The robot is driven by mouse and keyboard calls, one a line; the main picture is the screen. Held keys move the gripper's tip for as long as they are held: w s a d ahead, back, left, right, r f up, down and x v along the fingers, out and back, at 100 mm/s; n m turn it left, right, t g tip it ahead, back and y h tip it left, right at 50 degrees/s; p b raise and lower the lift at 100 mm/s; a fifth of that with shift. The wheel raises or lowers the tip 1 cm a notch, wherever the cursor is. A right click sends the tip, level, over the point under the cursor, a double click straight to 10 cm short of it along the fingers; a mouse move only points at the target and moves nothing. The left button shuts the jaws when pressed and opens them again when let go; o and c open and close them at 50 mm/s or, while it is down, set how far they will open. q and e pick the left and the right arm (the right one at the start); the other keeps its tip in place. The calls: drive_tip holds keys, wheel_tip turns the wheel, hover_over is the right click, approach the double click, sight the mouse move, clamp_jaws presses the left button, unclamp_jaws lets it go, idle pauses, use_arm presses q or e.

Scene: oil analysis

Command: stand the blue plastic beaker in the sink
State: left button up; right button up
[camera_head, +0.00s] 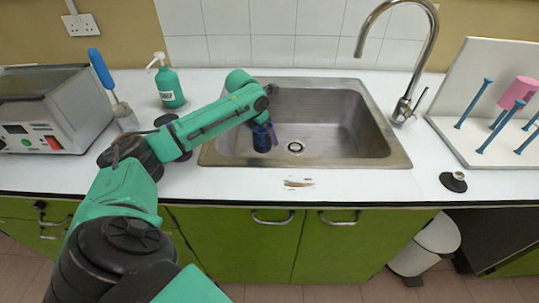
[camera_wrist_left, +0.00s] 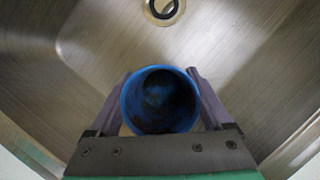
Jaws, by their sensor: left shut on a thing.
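The blue plastic beaker (camera_head: 261,140) is upright inside the steel sink (camera_head: 330,135), in the left part of the basin near the drain. My left gripper (camera_head: 267,128) reaches down into the sink and is shut on the beaker. In the left wrist view the beaker (camera_wrist_left: 160,100) shows its open mouth between the two fingers (camera_wrist_left: 162,98), and its inside is dark. The drain (camera_wrist_left: 163,8) lies just beyond it. I cannot tell whether the beaker's base touches the sink floor. My right gripper is not in view.
A curved tap (camera_head: 405,100) stands at the sink's right. A drying rack (camera_head: 470,85) with a pink beaker (camera_head: 517,92) is at the right. A black stopper (camera_head: 454,181) lies before it.

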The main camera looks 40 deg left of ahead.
sight(255, 133)
use_arm(q)
wheel_tip(255, 133, down, 9)
drive_tip(key=o, duration=1.3)
drive_tip(key=v, duration=1.2)
drive_tip(key=shift+w, duration=0.1)
